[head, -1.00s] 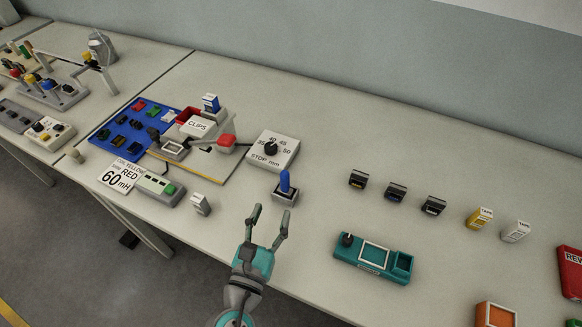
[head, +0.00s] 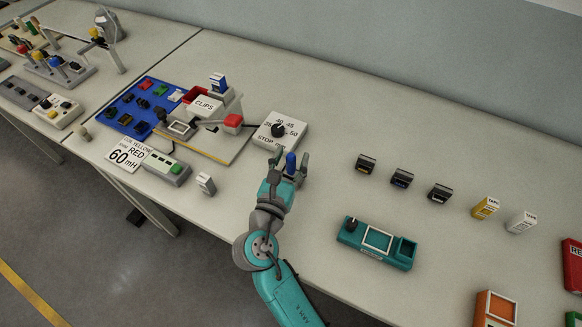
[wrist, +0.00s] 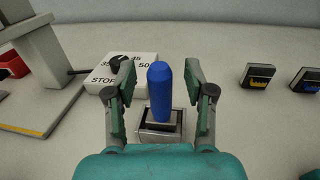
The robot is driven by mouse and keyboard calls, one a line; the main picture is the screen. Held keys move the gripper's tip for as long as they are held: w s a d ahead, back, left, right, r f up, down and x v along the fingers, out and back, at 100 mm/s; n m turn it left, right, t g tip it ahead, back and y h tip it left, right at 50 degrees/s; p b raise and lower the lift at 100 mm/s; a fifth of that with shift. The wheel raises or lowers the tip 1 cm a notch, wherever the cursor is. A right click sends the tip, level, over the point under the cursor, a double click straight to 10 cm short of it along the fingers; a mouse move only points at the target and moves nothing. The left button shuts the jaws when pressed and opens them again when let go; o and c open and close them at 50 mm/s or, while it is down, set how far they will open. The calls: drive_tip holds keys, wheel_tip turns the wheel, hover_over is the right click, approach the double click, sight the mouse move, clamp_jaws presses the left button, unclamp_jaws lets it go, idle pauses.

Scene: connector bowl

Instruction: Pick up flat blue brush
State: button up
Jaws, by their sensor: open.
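The blue brush (wrist: 160,92) stands upright in a small grey holder (wrist: 151,137) in the wrist view. In the head view only the upper part of the brush (head: 291,163) shows, and my gripper hides the holder. My gripper (wrist: 159,80) is open, with one finger on each side of the brush. Visible gaps separate both fingers from it. In the head view my gripper (head: 288,158) reaches over the table to the brush.
A white dial box (head: 280,130) stands just behind the brush. A blue board (head: 130,122) with a CLIPS stand lies to the left. A teal device (head: 377,243) lies to the right. Several small cartridges line the right side; table between them is clear.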

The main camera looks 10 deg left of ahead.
drive_tip(key=shift+w, duration=0.15)
clamp_jaws()
drive_tip(key=shift+r, duration=0.1)
